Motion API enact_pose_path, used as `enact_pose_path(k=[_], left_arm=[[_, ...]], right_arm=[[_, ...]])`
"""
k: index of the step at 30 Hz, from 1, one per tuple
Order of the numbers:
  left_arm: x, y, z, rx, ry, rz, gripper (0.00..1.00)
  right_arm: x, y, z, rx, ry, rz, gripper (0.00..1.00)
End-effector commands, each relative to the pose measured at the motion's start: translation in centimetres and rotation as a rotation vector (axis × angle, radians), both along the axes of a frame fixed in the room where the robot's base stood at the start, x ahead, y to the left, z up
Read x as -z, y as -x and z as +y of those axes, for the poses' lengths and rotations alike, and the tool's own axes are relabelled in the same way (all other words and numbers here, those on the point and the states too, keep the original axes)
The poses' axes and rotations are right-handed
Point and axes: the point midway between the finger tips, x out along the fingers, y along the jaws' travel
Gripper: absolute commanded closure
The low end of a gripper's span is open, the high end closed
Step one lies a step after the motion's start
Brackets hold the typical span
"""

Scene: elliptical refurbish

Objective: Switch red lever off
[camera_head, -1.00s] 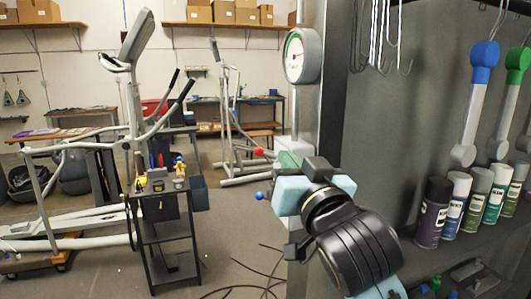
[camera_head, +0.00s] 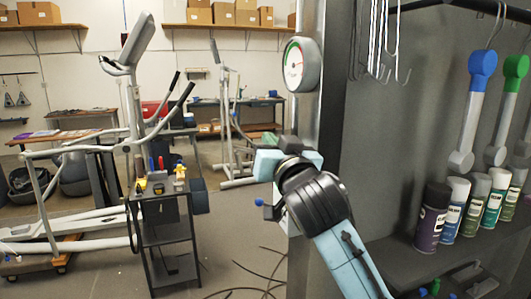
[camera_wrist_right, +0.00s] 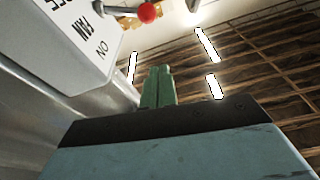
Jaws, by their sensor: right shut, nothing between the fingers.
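The red lever's ball knob (camera_wrist_right: 149,12) shows at the top of the right wrist view, on a short metal rod beside a white box (camera_wrist_right: 75,35) lettered "FAN" and "ON". I cannot tell which way the lever is set. In the head view the red knob is hidden behind my right gripper (camera_head: 271,140). In the wrist view the right gripper's green fingers (camera_wrist_right: 158,84) are shut and empty, below the red knob and apart from it in the picture. My left gripper is not in view.
A blue ball knob (camera_head: 259,201) sticks out below my right wrist. A round gauge (camera_head: 300,64) is above, on the cabinet edge. Spray cans (camera_head: 432,217) stand on the right shelf. A grey cart (camera_head: 167,230) and an elliptical machine (camera_head: 137,135) are at left.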

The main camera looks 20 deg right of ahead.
Motion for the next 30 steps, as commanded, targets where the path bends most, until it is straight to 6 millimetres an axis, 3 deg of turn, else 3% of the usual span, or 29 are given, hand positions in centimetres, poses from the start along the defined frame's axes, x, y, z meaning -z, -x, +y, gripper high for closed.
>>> enact_pose_path(k=[1, 4, 10, 30], left_arm=[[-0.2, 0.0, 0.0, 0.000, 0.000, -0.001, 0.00], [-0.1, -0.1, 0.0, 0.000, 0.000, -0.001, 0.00], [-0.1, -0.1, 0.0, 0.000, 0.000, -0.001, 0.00], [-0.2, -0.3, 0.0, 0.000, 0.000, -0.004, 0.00]], right_arm=[[0.0, -0.8, 0.0, 0.001, 0.002, 0.002, 1.00], [1.9, -1.3, 0.3, 0.000, 0.002, 0.005, 1.00], [3.4, -2.0, 0.5, 0.001, 0.000, 0.002, 1.00], [3.7, -3.0, 0.0, 0.013, 0.045, 0.000, 1.00]])
